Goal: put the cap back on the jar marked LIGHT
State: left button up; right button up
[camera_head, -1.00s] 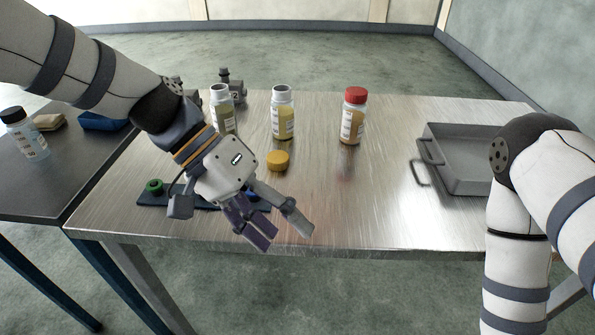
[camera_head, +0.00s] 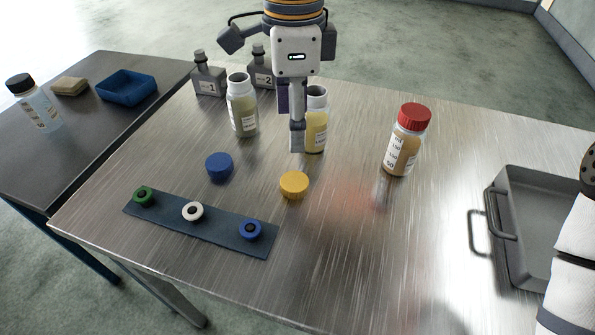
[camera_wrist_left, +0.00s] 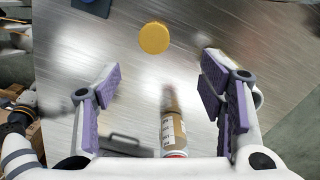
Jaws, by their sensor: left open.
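Two uncapped jars stand upright on the metal table: an olive one (camera_head: 243,108) at left and a yellow one (camera_head: 316,132) partly behind my fingers. A red-capped jar (camera_head: 402,145) stands to their right; it also shows in the left wrist view (camera_wrist_left: 173,128). I cannot read which label says LIGHT. A yellow cap (camera_head: 294,185) and a blue cap (camera_head: 219,167) lie loose on the table; the yellow one shows in the left wrist view (camera_wrist_left: 154,38). My left gripper (camera_head: 291,125) is open and empty, above and behind the yellow cap. My right gripper is out of view.
A dark mat (camera_head: 223,226) holds green, white and blue rings at front left. A grey tray (camera_head: 508,225) is at right. Two grey bottles (camera_head: 208,80) stand at the back. A side table (camera_head: 80,85) adjoins at left. The front middle of the table is clear.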

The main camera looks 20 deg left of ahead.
pick_arm(q)
jog(key=shift+s, duration=0.1)
send_over(292, 181)
jog(key=w, duration=0.1)
notch_tip(292, 181, down, 7)
jog(key=shift+d+r, duration=0.1)
jog(key=shift+d, duration=0.05)
jog(key=f, duration=0.3)
jog(key=s+f, duration=0.1)
jog(key=f, duration=0.1)
jog(key=shift+f+b, duration=0.15)
jog(key=shift+b, duration=0.15)
jog(key=shift+c, duration=0.4)
jog(key=c, duration=0.7)
